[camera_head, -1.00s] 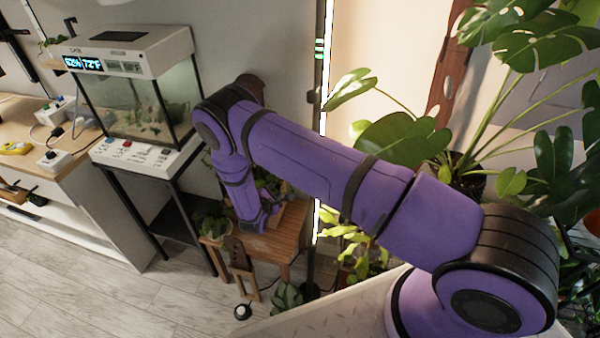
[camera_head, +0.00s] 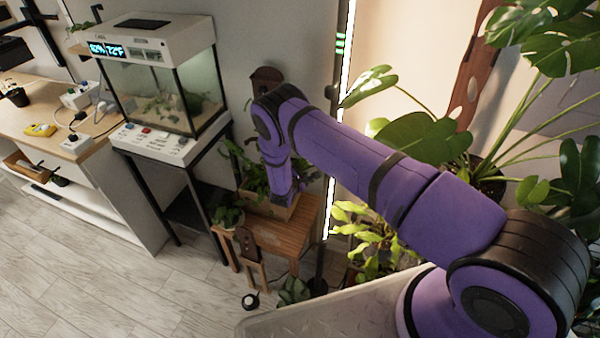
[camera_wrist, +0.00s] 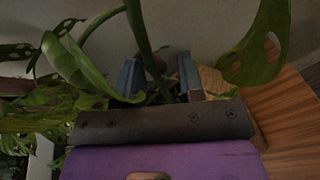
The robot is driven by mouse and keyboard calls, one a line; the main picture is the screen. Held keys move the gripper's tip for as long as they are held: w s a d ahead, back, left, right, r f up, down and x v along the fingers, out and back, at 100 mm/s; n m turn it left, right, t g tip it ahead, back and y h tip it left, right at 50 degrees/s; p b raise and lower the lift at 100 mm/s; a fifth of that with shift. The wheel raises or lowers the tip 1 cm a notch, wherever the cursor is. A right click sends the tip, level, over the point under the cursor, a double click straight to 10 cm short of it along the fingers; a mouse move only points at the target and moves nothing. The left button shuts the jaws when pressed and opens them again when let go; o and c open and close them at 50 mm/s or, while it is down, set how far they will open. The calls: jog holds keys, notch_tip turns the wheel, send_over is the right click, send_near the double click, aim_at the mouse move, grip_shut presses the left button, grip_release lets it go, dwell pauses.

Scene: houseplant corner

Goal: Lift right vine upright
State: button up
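A leafy vine plant (camera_head: 254,178) stands in a wooden planter box (camera_head: 268,209) on a small wooden stool (camera_head: 290,238). My arm covers part of the plant, and I cannot make out a separate right vine in the head view. In the wrist view, my gripper (camera_wrist: 160,72) has two blue-grey fingers standing apart. A thick green stem (camera_wrist: 138,28) and a long leaf (camera_wrist: 72,66) lie at the left finger. A large leaf with holes (camera_wrist: 262,42) hangs to the right. I cannot tell whether the stem runs between the fingers or in front of them.
A glass tank (camera_head: 165,85) on a black stand is left of the stool. A small potted plant (camera_head: 228,217) sits at the stool's left edge. A bright light strip (camera_head: 341,75) stands behind my arm. Large monstera leaves (camera_head: 425,138) crowd the right. Floor at lower left is clear.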

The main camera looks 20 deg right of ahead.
jog(key=shift+c, duration=0.5)
grip_shut()
jog(key=shift+w+a+r+n, duration=0.25)
jog(key=shift+a+r+n, duration=0.15)
jog(key=w+a+r+n+g+h, duration=0.1)
jog(key=w+a+r+n+h, duration=0.2)
jog(key=w+a+n, duration=0.2)
jog(key=shift+w+a+r+n, duration=0.4)
jog(key=shift+a+n, duration=0.2)
jog(key=shift+a, duration=0.85)
